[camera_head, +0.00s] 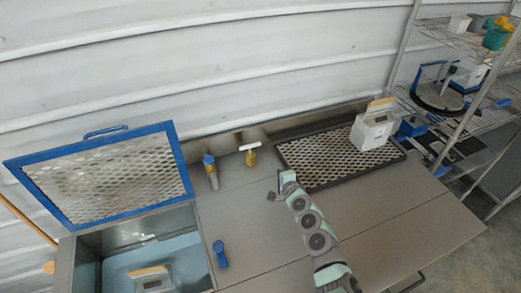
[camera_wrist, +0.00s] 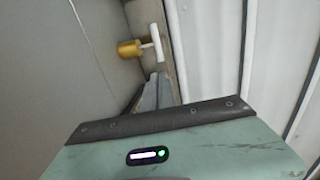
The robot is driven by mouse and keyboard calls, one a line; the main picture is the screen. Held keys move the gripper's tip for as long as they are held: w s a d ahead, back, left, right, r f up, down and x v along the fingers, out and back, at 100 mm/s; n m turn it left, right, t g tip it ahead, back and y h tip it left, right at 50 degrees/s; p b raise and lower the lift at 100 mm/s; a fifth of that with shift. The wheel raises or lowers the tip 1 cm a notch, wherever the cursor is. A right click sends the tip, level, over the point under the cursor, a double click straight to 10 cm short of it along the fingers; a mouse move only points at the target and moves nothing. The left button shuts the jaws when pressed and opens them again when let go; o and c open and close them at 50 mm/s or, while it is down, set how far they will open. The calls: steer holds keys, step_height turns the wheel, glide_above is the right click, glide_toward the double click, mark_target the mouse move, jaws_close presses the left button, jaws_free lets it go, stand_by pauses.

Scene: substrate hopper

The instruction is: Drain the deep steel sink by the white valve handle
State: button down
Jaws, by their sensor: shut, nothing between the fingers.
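The deep steel sink (camera_head: 88,262) is at the lower left of the head view, with pale blue liquid inside. A white valve handle (camera_head: 250,146) on a brass body (camera_head: 251,158) stands at the back of the counter, right of the sink. In the wrist view the white handle (camera_wrist: 160,45) and its brass body (camera_wrist: 129,48) are just beyond my fingertips. My gripper (camera_head: 275,186) is over the counter, in front and to the right of the valve. It is shut and empty, and its fingers (camera_wrist: 159,90) appear apart from the handle.
A blue mesh lid (camera_head: 105,128) stands open behind the sink. A blue-topped brass fitting (camera_head: 210,170) is left of the valve, and a blue knob (camera_head: 219,252) is beside the sink. A mesh tray (camera_head: 325,158) bears a white box (camera_head: 371,129). Shelves (camera_head: 465,45) stand right.

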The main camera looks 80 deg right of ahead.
steer(key=b, duration=0.5)
glide_toward(258, 145)
steer(key=x, duration=0.4)
steer(key=shift+b+x, duration=0.9)
steer(key=shift+x, duration=0.55)
steer(key=shift+f, duration=0.15)
